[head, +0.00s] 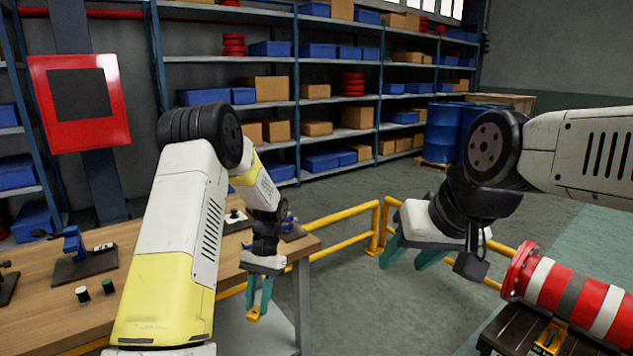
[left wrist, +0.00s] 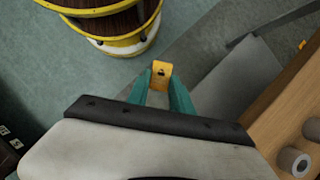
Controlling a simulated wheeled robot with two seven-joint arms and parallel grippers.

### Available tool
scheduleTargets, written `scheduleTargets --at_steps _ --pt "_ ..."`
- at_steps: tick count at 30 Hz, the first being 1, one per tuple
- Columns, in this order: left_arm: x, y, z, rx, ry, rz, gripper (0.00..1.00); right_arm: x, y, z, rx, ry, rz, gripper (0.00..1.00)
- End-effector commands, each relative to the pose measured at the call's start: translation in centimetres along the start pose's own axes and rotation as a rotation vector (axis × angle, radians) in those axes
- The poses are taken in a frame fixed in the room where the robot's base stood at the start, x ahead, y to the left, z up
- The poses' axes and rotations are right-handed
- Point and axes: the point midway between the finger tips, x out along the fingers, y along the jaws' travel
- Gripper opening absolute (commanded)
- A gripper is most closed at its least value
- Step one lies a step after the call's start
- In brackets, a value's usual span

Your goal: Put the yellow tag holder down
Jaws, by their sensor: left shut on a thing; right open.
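The yellow tag holder (head: 254,315) hangs at the fingertips of my left gripper (head: 259,299), just off the right end of the wooden bench in the head view. In the left wrist view the tag holder (left wrist: 161,72) is a small yellow piece with a dark hole, between the teal fingers (left wrist: 163,98). The left gripper is shut on it, pointing down. What lies directly under the tag holder is hard to judge. My right gripper (head: 407,257) is open and empty, in the air at the right, apart from everything.
The wooden bench (head: 150,255) carries a blue-topped fixture (head: 75,245) and small cylinders. A grey panel (left wrist: 238,80) lies beside it. Yellow rails (head: 345,215) stand behind. A red-and-white pipe (head: 580,300) is at right. A yellow-banded barrel (left wrist: 120,40) stands on the floor.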

Motion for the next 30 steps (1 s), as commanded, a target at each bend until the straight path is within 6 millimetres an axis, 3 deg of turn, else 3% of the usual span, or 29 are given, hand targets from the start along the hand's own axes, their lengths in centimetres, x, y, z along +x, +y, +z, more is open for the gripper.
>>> scheduleTargets --at_steps 3,7,30 --pt "0.05 -0.02 0.92 -0.189 -0.001 0.093 0.04 0.00 0.00 0.00 0.000 0.000 0.000 0.47" --pt "-0.04 0.08 1.25 -0.286 0.001 0.137 0.04 0.00 0.00 0.00 0.000 0.000 0.000 0.47" --pt "-0.04 0.22 1.32 -0.272 0.001 0.130 0.04 0.00 0.00 0.00 0.000 0.000 0.000 0.47"
